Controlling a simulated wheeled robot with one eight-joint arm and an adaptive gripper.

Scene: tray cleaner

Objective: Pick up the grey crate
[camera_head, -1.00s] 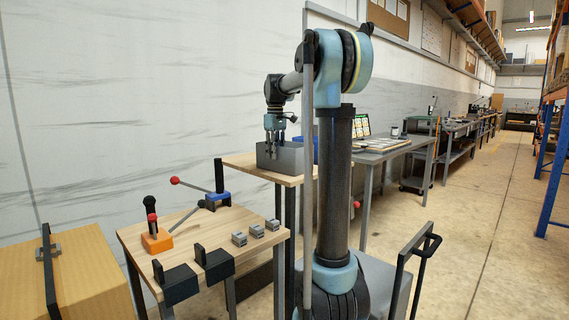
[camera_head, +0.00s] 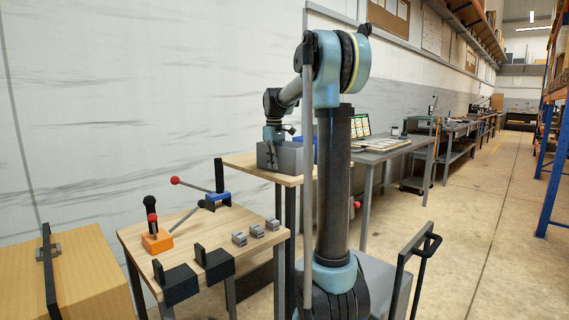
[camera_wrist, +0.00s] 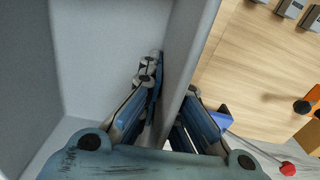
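The grey crate (camera_head: 289,158) is an open-topped box on the small wooden table behind the nearer bench. In the wrist view its wall (camera_wrist: 184,60) and its inside fill the left and middle. My gripper (camera_head: 270,157) points down at the crate's near left wall. In the wrist view my gripper (camera_wrist: 172,90) straddles that wall, one finger inside the crate and the other outside. The fingers look open around the wall; whether either pad touches it is unclear.
A blue bin (camera_head: 314,150) is beside the crate, partly hidden by my arm. A white wall stands behind.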

